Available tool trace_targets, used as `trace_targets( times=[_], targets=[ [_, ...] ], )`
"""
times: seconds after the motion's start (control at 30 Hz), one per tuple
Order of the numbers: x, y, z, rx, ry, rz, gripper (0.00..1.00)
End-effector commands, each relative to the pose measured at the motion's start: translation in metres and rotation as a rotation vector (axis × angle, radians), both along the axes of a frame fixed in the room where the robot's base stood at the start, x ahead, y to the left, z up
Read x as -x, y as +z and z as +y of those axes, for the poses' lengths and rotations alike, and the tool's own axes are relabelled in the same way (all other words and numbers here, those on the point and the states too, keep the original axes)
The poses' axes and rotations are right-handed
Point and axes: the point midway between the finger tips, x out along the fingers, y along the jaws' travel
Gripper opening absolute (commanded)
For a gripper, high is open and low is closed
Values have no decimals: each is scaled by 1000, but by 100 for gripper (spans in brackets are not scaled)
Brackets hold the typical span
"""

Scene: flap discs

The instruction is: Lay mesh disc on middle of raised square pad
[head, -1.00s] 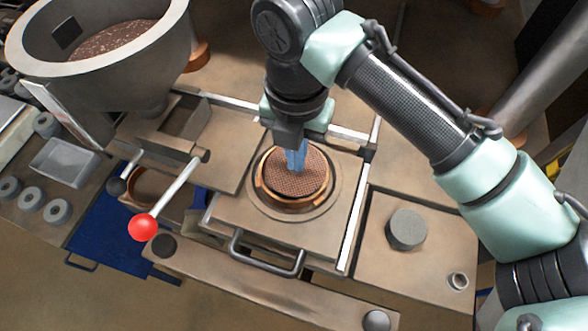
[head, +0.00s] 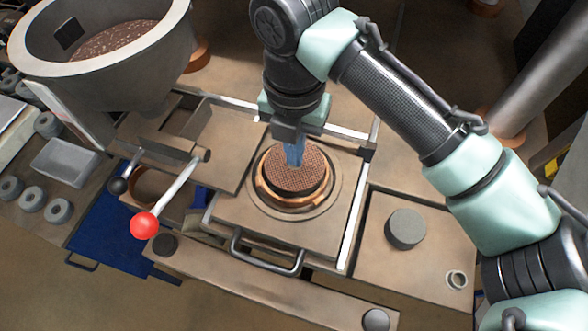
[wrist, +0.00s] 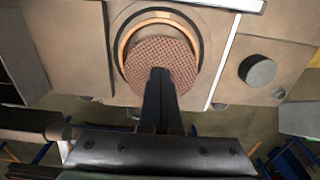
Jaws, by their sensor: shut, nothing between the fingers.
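The mesh disc (head: 298,183) is brown with a woven grid face. It sits over a round copper-coloured ring (head: 265,196) in the middle of a raised square tan plate (head: 235,211). In the wrist view the disc (wrist: 150,52) is off-centre over the ring, covering its lower edge; whether it lies flat or is tilted is unclear. My gripper (head: 294,162) is shut and empty, with its blue fingertips at the upper part of the disc. In the wrist view the dark fingers (wrist: 158,76) hide part of the disc; contact cannot be told.
A grey cylinder (head: 405,228) stands on the block to the right. A red-knobbed lever (head: 145,225) juts out at the left. A black handle (head: 266,258) is at the plate's front. A large hopper (head: 105,75) stands at the back left.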

Motion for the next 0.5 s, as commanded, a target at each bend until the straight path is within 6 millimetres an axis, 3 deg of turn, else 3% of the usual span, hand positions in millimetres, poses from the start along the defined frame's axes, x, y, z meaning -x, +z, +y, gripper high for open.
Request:
trace_targets(
  times=[0.5],
  targets=[
    [-2, 4, 1, -3, -2, -3, 0]
  ],
)
